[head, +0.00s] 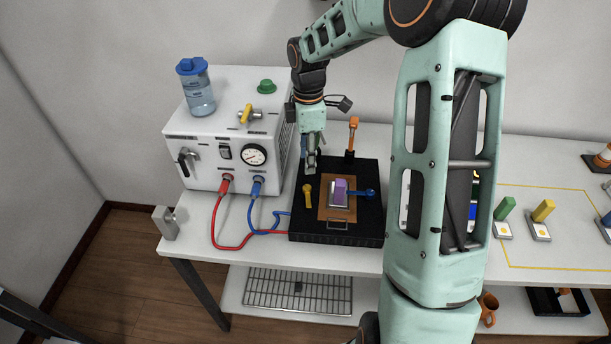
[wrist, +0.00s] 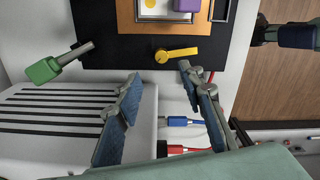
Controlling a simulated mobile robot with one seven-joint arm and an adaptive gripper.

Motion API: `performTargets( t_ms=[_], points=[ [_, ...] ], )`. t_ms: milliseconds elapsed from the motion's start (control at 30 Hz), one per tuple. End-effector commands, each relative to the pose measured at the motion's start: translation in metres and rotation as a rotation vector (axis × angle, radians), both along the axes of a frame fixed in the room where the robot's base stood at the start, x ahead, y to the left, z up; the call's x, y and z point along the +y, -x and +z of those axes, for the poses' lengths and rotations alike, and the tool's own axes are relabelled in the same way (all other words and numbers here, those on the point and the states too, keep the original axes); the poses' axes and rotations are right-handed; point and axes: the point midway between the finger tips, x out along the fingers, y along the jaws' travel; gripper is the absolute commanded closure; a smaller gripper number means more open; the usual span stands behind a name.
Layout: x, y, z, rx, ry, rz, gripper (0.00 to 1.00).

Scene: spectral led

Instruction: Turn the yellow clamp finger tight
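The yellow clamp (head: 307,192) is at the left edge of the black board (head: 335,236), in front of my gripper in the head view. In the wrist view the yellow clamp (wrist: 177,54) shows as a lever lying across the picture, with its round end at left. My gripper (head: 312,166) is above the board's back-left part. In the wrist view my gripper (wrist: 161,82) is open, with its two blue-padded fingers apart and nothing between them. Whether the clamp is tight cannot be told.
A brown plate (head: 323,207) with a purple block (head: 340,192) sits on the board. An orange clamp (head: 352,137) stands upright behind, and a blue clamp (head: 363,192) is at right. A green handle (wrist: 45,70) is near the left finger. A white box (head: 226,128) with hoses stands left.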

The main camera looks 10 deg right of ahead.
Motion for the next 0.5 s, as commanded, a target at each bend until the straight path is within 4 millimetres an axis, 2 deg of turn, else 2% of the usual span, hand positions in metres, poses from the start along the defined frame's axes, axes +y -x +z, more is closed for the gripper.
performTargets(
  t_ms=[500],
  points=[
    [0.000,0.001,-0.087,0.004,0.000,0.000,0.64]
  ],
)
